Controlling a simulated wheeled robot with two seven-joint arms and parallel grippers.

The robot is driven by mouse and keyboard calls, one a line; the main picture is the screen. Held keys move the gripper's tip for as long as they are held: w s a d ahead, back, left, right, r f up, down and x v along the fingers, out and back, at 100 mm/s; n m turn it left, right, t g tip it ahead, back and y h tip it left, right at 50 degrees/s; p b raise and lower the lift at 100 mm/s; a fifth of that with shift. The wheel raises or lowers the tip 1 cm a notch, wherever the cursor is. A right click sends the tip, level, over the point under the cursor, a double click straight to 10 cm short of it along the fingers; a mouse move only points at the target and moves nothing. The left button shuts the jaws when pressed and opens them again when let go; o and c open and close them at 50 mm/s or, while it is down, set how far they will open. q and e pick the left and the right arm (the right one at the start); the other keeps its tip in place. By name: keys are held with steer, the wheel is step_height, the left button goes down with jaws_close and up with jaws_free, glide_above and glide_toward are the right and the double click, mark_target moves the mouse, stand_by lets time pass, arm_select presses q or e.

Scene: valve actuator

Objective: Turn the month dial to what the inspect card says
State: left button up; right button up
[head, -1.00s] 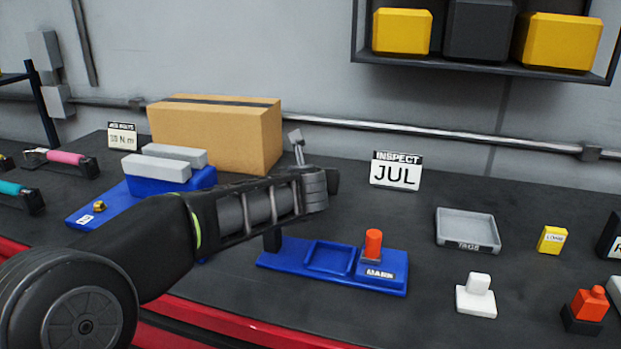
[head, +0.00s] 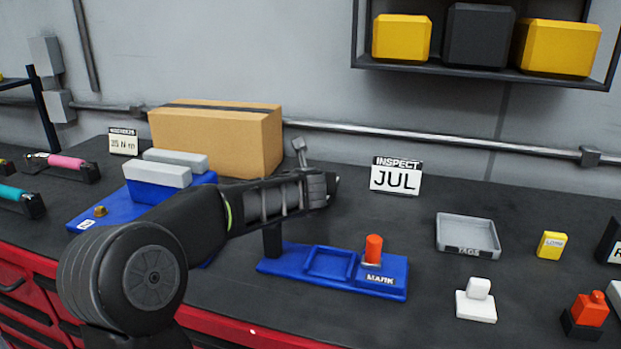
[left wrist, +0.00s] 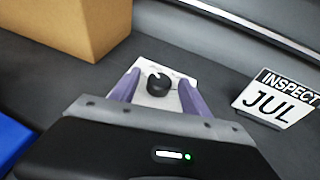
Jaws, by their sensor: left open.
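The inspect card (head: 396,177) stands on the bench and reads JUL; it also shows at the right of the left wrist view (left wrist: 277,103). A black dial knob (left wrist: 158,84) on a pale plate (left wrist: 150,66) shows in the left wrist view. My left gripper (left wrist: 157,88) is open, with one finger on each side of the knob in that view; I cannot tell whether they touch it. In the head view my left gripper (head: 328,188) hides the dial, and the dial's markings are too small to read. My right gripper is not in view.
A cardboard box (head: 228,138) stands behind my left arm. A blue MARK fixture (head: 330,264) with an orange-topped stamp (head: 373,249) lies in front. A grey tray (head: 467,232), a white block (head: 477,300) and a yellow block (head: 552,245) stand to the right.

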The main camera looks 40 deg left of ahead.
arm_select(q)
jaws_close()
stand_by(0.7)
